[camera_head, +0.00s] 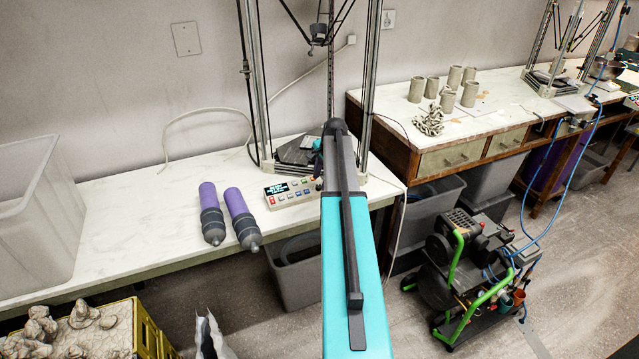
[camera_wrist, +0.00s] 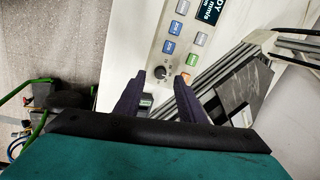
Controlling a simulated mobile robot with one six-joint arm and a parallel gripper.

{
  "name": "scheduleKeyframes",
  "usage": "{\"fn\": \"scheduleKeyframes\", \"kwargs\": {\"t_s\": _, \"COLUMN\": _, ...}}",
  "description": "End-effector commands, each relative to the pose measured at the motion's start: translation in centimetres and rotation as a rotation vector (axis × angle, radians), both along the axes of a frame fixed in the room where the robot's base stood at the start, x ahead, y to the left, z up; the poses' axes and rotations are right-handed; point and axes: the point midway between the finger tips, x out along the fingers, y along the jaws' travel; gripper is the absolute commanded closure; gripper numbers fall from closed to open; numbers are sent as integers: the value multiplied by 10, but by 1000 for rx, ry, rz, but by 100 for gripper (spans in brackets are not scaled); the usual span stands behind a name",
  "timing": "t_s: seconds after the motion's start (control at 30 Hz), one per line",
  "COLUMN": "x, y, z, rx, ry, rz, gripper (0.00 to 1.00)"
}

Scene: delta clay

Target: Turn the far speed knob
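The control panel (camera_head: 293,193) is a light box with a dark screen and coloured buttons on the white table, left of my arm in the head view. In the wrist view the panel (camera_wrist: 146,48) shows its lit screen (camera_wrist: 210,10), grey and blue buttons, and a round black knob (camera_wrist: 160,72) near its lower end. My gripper (camera_wrist: 160,77) is open, its two dark fingers pointing at the panel, with the knob between the fingertips in the picture. Whether they touch it I cannot tell. Which knob is the far one is unclear.
A delta printer frame (camera_head: 258,80) stands behind the panel. Two purple-and-black cylinders (camera_head: 211,213) lie on the table (camera_head: 130,215) to the left. A second table (camera_head: 500,105) with clay cups stands right, and a green-handled compressor (camera_head: 465,260) is on the floor.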

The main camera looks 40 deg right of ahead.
Motion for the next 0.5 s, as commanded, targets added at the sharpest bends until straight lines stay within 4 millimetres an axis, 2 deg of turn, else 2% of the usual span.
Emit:
{"fn": "scheduleKeyframes", "kwargs": {"t_s": 0.2, "x": 7, "y": -1, "z": -21, "rx": 1, "ry": 0, "rz": 1, "gripper": 64}}
{"fn": "scheduleKeyframes", "kwargs": {"t_s": 0.5, "x": 10, "y": -1, "z": -30, "rx": 0, "ry": -1, "rz": 1, "gripper": 64}}
